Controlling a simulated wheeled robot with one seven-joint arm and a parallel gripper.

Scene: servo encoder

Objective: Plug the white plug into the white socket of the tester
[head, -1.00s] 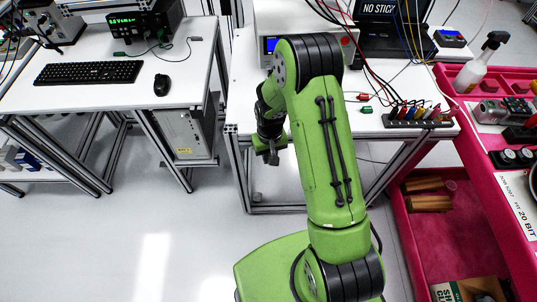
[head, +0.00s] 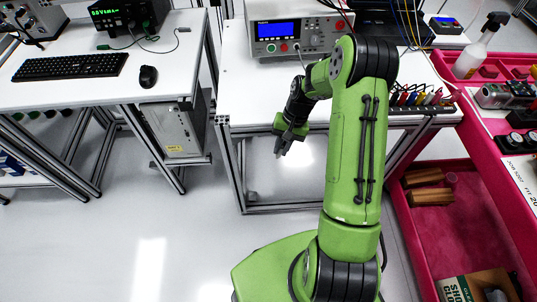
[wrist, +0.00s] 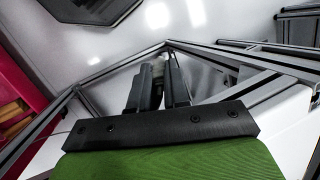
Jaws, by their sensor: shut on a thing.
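The tester (head: 297,37) is a pale box with a lit blue screen at the back of the white bench. Its front faces me, with a red button and small round sockets low on the panel; I cannot tell which socket is the white one. My gripper (head: 284,143) points down in front of the bench's front edge, below and apart from the tester. In the wrist view, the two dark fingers of my gripper (wrist: 158,88) are close together around a small pale thing, the white plug (wrist: 158,68), mostly hidden by the fingers.
The white bench (head: 240,90) has bare room in front of the tester. Coloured leads (head: 420,97) line its right front edge, partly behind my arm. A pink cart (head: 440,240) stands at the right. A desk with a keyboard (head: 70,65) and a mouse (head: 148,76) is at the left.

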